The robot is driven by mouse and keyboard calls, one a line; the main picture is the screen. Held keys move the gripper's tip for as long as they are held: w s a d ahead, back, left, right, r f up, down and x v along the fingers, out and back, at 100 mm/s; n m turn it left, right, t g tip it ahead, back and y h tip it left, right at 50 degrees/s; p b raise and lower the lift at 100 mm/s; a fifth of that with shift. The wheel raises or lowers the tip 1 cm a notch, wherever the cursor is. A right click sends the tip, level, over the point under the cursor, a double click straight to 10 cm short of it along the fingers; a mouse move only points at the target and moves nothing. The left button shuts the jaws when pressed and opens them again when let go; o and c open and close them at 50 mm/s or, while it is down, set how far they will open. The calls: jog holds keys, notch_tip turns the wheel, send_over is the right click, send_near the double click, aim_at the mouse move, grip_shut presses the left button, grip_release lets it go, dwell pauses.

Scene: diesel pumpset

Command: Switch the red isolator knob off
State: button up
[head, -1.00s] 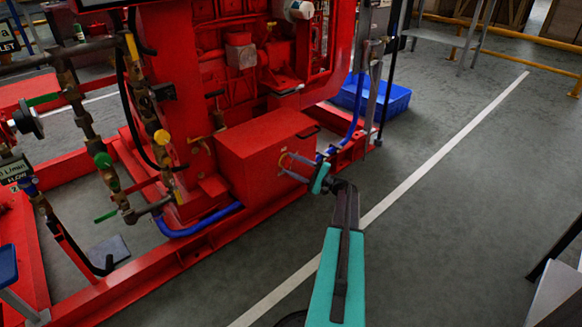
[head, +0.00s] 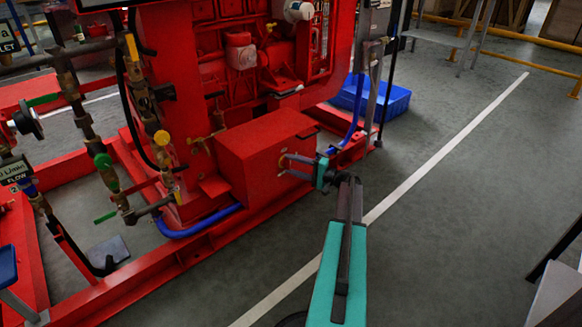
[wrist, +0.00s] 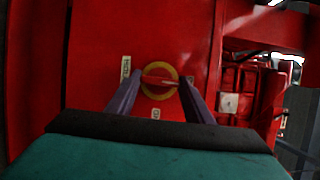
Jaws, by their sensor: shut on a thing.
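The red isolator knob (wrist: 160,81) sits on a yellow round plate on the front of a red box (head: 265,145). In the wrist view its red handle lies nearly level across the yellow plate. My gripper (wrist: 161,78) has one finger on each side of the knob and is shut on it. In the head view my gripper (head: 284,163) reaches the box's right-hand face from the right, and its fingers hide most of the knob. Two small pale labels are beside the plate, one to the left and one below; their words are too small to read surely.
The red engine (head: 225,60) rises behind the box. Pipes and valves stand at the left, above the red base frame (head: 150,270). A blue tray (head: 385,100) lies on the floor behind. The grey floor (head: 450,200) at the right is clear.

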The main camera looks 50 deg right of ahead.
jog(key=shift+w, duration=0.1)
jog(key=o, duration=1)
jog(key=shift+o, duration=0.2)
jog(key=p+v, duration=0.4)
jog(key=v, duration=1)
jog(key=shift+w, duration=0.1)
